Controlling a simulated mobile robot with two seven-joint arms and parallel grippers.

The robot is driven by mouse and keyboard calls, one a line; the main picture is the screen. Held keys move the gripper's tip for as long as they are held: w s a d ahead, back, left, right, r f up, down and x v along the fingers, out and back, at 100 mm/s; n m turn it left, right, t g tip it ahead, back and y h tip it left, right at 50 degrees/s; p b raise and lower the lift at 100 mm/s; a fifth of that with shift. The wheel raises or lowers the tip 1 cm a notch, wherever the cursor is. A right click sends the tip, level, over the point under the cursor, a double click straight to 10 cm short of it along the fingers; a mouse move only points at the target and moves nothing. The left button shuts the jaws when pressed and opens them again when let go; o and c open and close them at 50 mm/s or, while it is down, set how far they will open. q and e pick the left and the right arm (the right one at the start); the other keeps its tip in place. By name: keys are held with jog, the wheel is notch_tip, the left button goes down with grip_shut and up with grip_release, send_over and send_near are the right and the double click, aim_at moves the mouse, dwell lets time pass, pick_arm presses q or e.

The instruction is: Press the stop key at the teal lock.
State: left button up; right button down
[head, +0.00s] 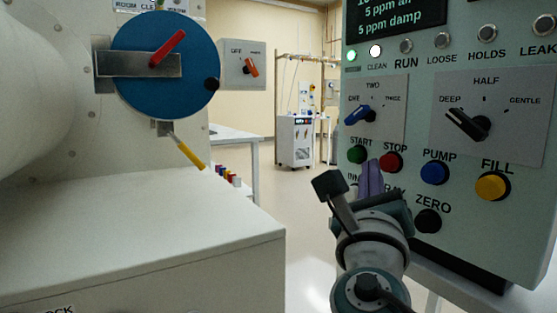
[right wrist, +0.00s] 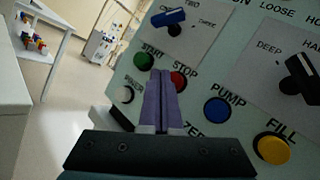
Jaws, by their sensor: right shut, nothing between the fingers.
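The red STOP key (head: 394,161) sits on a pale green control panel (head: 408,262), right of the green START key (head: 357,154). My right gripper (head: 371,165) is shut and empty, its purple fingers pointing at the panel between these two keys in the head view. In the right wrist view the fingertips (right wrist: 160,74) overlap the left edge of the STOP key (right wrist: 179,81). I cannot tell whether they touch it. My left gripper is not in view.
The blue PUMP key (head: 434,173), yellow FILL key (head: 492,186) and black ZERO key (head: 428,221) are close by. Knobs sit above. A blue round door (head: 190,70) with a red handle and a white cabinet (head: 150,225) stand at left. Open floor lies between.

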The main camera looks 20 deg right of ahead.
dwell(0.7)
jog(key=shift+d, duration=0.45)
jog(key=shift+w+d, duration=0.1)
jog(key=shift+d, duration=0.55)
dwell(0.6)
jog(key=shift+a, duration=1.1)
jog(key=shift+a, duration=0.1)
jog(key=a, duration=0.4)
jog(key=shift+s+a, duration=0.3)
jog(key=shift+a, duration=0.1)
jog(key=shift+d+r, duration=0.1)
dwell(0.4)
